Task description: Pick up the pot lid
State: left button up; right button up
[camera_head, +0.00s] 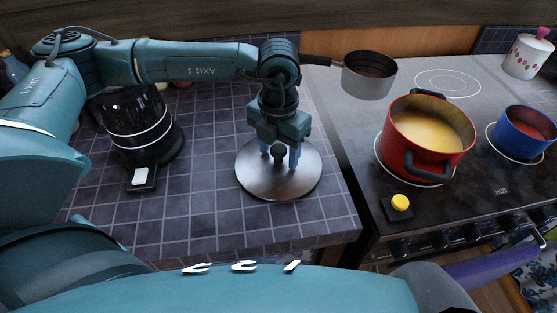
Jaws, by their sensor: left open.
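The pot lid (292,184) is a round metal disc with a dark knob (279,152). It lies flat on the tiled counter, left of the stove. My left gripper (280,160) points down over the middle of the lid. Its fingers are open, one on each side of the knob, with their tips close to the lid's surface. I cannot tell whether they touch the knob. My right gripper is not in view.
A red pot (400,137) with yellowish contents stands on the stove (345,115). A saucepan (367,84), a blue pot (518,137) and a yellow button (400,202) are also there. A black kettle-like appliance (125,150) stands left on the counter. The counter's front (220,225) is clear.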

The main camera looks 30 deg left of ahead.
pick_arm(q)
jog(key=shift+c, duration=0.4)
jog(key=shift+r, duration=0.1)
jog(key=c, duration=1.1)
